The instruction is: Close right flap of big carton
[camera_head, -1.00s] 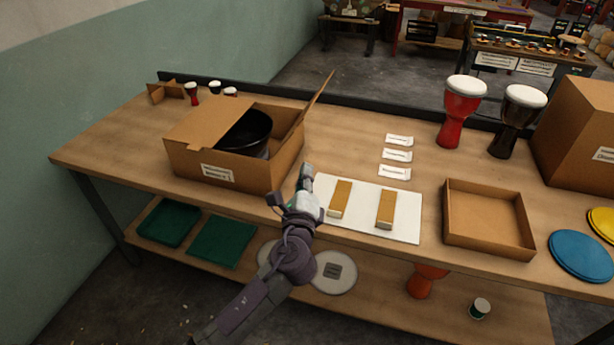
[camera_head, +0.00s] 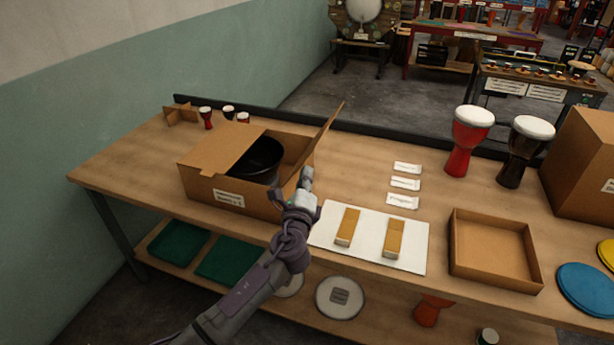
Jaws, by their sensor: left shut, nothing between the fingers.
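The big carton (camera_head: 212,192) stands on the left part of the workbench with a black round drum shell or bowl (camera_head: 259,160) inside. Its left flap (camera_head: 221,149) lies folded inward over the opening. Its right flap (camera_head: 328,128) stands up, tilted outward to the right. My left gripper (camera_head: 307,175) is shut and empty, at the carton's front right corner, in front of and below the right flap. I cannot tell whether it touches the carton. My right gripper is not in view.
A white board (camera_head: 369,236) with two tan blocks lies right of the carton. White labels (camera_head: 405,184), an open shallow box (camera_head: 492,252), red (camera_head: 468,140) and black (camera_head: 523,152) goblet drums stand farther right. Small drums (camera_head: 206,117) are behind the carton. Bare bench (camera_head: 350,160) lies right of the flap.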

